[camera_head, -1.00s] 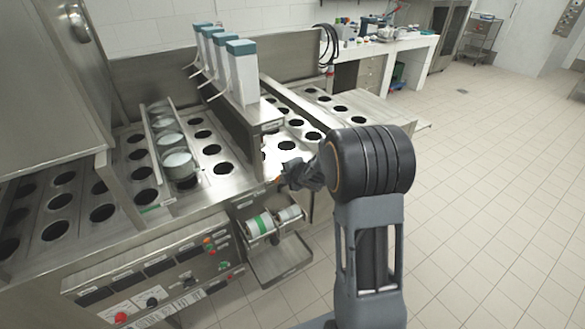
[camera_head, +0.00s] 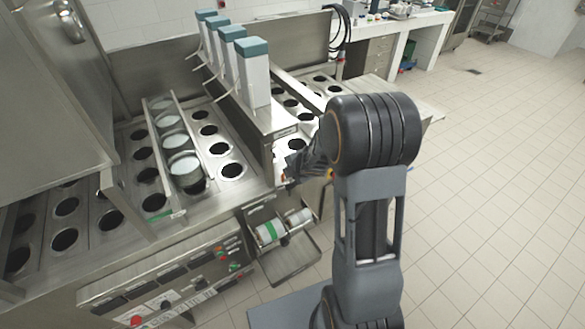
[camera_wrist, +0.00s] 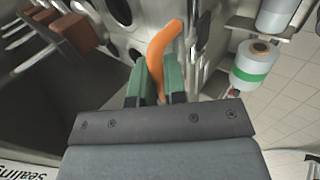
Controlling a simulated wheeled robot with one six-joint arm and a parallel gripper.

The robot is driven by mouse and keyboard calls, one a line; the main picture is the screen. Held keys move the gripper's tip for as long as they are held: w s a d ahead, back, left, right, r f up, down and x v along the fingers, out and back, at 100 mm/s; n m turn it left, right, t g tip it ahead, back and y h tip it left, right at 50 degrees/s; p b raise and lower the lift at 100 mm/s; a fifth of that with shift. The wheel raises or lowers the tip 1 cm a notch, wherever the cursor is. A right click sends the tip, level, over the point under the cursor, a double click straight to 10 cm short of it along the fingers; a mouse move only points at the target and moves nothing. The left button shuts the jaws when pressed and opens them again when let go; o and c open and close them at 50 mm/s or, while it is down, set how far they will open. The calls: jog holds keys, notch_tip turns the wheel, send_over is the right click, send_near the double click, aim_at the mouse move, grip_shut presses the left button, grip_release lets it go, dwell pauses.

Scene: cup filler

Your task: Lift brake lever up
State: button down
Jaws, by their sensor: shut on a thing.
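The brake lever (camera_wrist: 163,42) is a curved orange handle in the wrist view. My gripper (camera_wrist: 159,82) is shut on it, with its green fingers on both sides of the handle. The lever's top end sticks out beyond the fingertips, and part of it is hidden between them. In the head view my gripper (camera_head: 290,165) is at the machine's right edge, mostly hidden behind my arm. The lever cannot be made out clearly there.
The roll holder with a green-banded roll (camera_head: 270,232) sits low beside my arm; the roll also shows in the wrist view (camera_wrist: 252,66). White dispensers (camera_head: 251,75) stand on the shelf above. Tiled floor (camera_head: 500,180) is free on the right.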

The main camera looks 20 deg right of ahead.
jog(key=shift+s+a+f, duration=0.1)
jog(key=shift+s+f, duration=0.05)
jog(key=shift+f, duration=0.05)
jog(key=c, duration=1.4)
grip_release()
jog(key=shift+o, duration=1)
jog(key=shift+r, duration=0.1)
jog(key=v, duration=1.3)
jog(key=shift+s+d+r, duration=0.2)
jog(key=shift+s, duration=0.05)
